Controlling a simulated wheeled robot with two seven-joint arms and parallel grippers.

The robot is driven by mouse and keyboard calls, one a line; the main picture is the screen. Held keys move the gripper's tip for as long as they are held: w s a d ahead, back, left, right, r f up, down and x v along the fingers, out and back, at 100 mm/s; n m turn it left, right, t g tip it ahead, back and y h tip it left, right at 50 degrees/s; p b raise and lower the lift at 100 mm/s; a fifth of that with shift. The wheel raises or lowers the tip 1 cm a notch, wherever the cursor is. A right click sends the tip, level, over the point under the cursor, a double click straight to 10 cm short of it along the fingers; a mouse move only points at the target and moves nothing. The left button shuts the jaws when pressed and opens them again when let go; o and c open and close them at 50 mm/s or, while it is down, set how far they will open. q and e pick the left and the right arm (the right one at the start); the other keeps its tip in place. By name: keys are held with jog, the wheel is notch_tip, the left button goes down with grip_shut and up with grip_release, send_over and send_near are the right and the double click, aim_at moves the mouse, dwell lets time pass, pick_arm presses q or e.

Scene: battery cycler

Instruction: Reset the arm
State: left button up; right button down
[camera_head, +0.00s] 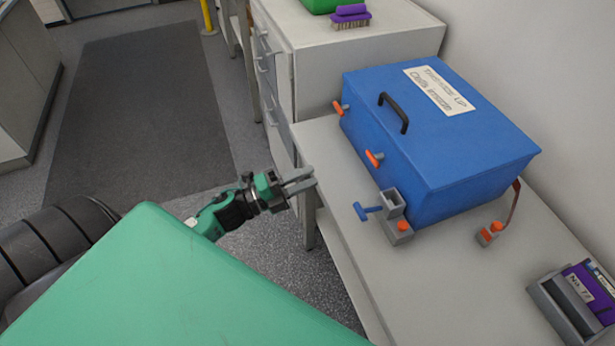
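My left gripper (300,181) shows near the middle of the head view, at the end of my green and black arm. It is beside the left edge of the pale bench (355,255), with its two grey fingers pointing right. A small gap shows between the fingers, and nothing is seen between them. The gripper is apart from the blue box (440,150), which stands to its right on the bench. My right gripper is not in the picture.
The blue box has a black handle (394,113) and orange latches (374,158). A grey block with a blue lever (366,211) stands before it. A grey holder with a purple item (588,289) is at the lower right. A drawer cabinet (345,50) stands behind. Floor is clear at left.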

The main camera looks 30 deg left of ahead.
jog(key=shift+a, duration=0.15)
